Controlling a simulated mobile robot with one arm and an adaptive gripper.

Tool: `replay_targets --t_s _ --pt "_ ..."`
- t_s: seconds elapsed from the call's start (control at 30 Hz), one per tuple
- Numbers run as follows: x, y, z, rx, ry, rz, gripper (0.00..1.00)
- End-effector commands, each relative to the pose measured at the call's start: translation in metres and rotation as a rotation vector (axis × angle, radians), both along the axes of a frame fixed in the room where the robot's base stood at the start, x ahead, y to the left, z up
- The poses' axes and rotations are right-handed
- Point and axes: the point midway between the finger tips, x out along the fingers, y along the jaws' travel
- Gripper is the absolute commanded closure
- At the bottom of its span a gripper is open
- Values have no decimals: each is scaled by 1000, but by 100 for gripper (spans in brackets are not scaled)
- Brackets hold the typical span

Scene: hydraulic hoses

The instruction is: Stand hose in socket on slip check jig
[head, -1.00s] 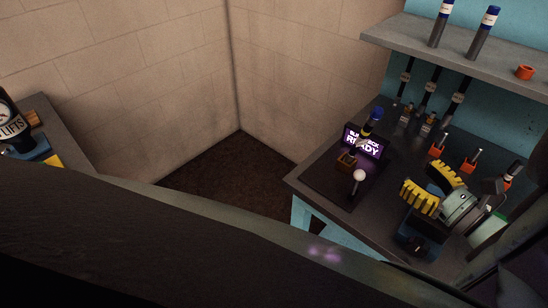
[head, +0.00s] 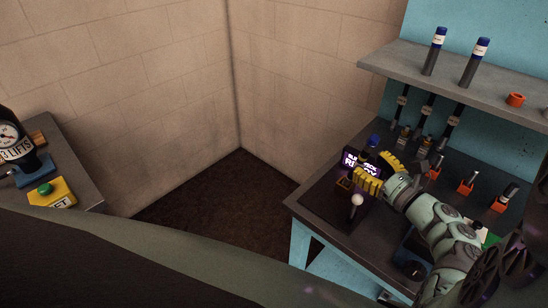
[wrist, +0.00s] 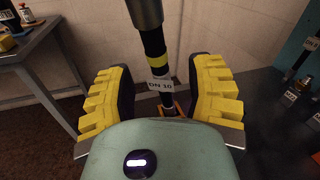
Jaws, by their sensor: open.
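The slip check jig (head: 327,200) is at the left end of the bench, with a lit purple screen (head: 351,159) at its back. A dark hose with a blue top (head: 373,140) stands at the jig. In the wrist view this hose (wrist: 153,45) has a yellow band and a white DN label, and its lower end meets an orange socket (wrist: 181,108). The socket also shows in the head view (head: 345,183); how deep the hose sits is hidden. My gripper (head: 379,172) is open with yellow fingers. In the wrist view the hose is between the fingers, with gaps on both sides.
A white-knobbed lever (head: 357,199) stands in front of the socket. Orange holders (head: 466,187) line the bench at right. The shelf (head: 440,75) above bears two blue-capped cylinders and an orange ring (head: 515,99). Another table (head: 75,180) is at far left.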

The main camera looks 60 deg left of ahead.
Motion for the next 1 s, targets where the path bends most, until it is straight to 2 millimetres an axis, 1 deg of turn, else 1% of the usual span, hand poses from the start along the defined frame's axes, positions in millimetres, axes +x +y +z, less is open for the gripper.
replay_targets --t_s 0.03,0.2,0.3,0.5,0.53,1.0 --pt "-2 9 1 -1 3 9 47" --pt "-1 27 0 1 1 8 47" --pt "-1 31 -1 0 2 6 47" --pt "0 31 -1 -1 2 5 47" --pt "0 31 -1 -1 1 5 43" --pt "0 30 -1 0 1 3 91"
